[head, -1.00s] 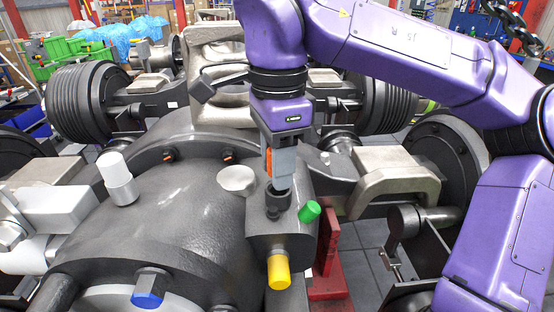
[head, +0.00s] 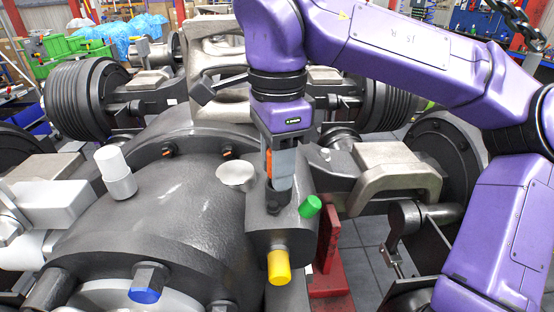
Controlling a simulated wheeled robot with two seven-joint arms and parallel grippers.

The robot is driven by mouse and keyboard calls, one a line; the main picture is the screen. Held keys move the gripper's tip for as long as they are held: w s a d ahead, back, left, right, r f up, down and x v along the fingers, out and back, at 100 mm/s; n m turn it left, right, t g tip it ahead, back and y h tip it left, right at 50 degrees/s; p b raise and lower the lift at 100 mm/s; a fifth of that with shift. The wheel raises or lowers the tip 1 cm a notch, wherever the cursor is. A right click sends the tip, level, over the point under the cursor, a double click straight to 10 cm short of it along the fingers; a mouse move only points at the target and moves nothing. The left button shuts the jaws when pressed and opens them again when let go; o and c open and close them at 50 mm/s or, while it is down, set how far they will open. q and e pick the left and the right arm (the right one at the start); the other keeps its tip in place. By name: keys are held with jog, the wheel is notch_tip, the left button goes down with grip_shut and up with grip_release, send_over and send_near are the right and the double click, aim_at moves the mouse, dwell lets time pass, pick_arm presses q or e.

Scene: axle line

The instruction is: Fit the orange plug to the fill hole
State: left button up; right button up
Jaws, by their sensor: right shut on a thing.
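My right gripper (head: 279,186) points straight down over the dark boss on the right side of the axle housing (head: 190,225). Its grey fingers are shut, and an orange piece (head: 268,163) shows along their left side; I take it to be the orange plug, mostly hidden by the fingers. The fingertips are at a dark round collar (head: 274,204) on top of the boss, which looks like the fill hole. The fingers hide the opening, so I cannot tell how far in the plug sits. My left gripper is out of view.
A green plug (head: 310,206) and a yellow plug (head: 279,268) stick out of the boss close to the fingers. A blue-ended plug (head: 147,285) and a white cap (head: 116,172) sit on the housing. A red stand (head: 328,255) is at right.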

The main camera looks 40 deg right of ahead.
jog(key=shift+f, duration=0.4)
jog(key=o, duration=1.2)
jog(key=shift+w+f, duration=0.15)
jog(key=shift+f, duration=0.05)
notch_tip(320, 180, up, 10)
jog(key=shift+r+p, duration=0.1)
jog(key=shift+p, duration=0.6)
jog(key=shift+d+r, duration=0.1)
jog(key=shift+r, duration=0.3)
